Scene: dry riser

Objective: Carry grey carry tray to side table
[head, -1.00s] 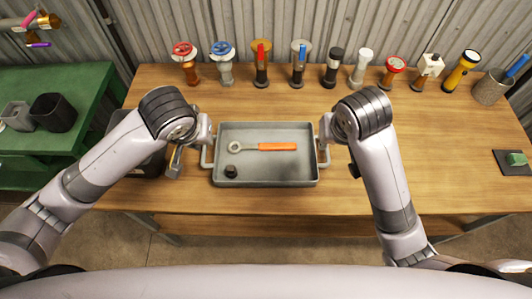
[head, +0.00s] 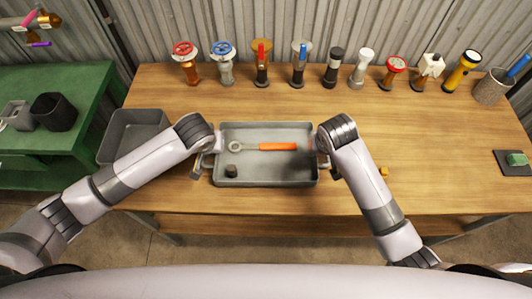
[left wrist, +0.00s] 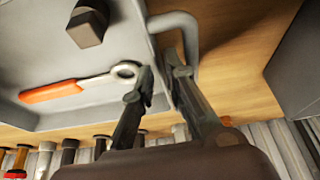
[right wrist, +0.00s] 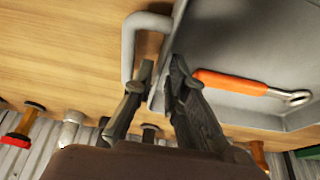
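The grey carry tray (head: 265,182) rests on the wooden table in the head view. A spanner with an orange handle (head: 275,146) and a small dark block (head: 232,171) lie in it. My left gripper (left wrist: 160,62) is at the tray's left end, with one finger inside the wall and one outside, beside the left handle (left wrist: 188,30). My right gripper (right wrist: 162,63) straddles the right wall beside the right handle (right wrist: 130,45). Both pairs of fingers stand slightly apart with the wall between them. My wrists partly hide the handles in the head view.
A grey bin (head: 137,128) stands close left of the tray. Several valves and torches, including a red-wheeled valve (head: 185,60), line the table's back. The wooden table's right middle is mostly clear.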

